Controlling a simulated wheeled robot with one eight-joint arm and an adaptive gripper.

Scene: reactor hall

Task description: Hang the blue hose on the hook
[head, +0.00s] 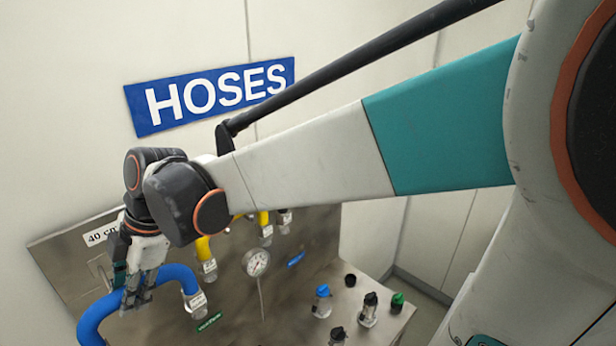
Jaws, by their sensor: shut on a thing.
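The blue hose (178,272) arches at the lower left, in front of the metal panel. My gripper (133,300) points down and is shut on the blue hose near the top of the arch. My wrist and forearm cover part of the panel behind. I cannot make out the hook; it may be hidden or out of frame.
A metal panel (75,262) carries a round gauge (256,262) and yellow hoses (203,248). Several capped fittings, one blue-topped (322,300) and one green-topped (397,301), stand on the ledge at the lower right. A blue HOSES sign (210,95) is on the wall above.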

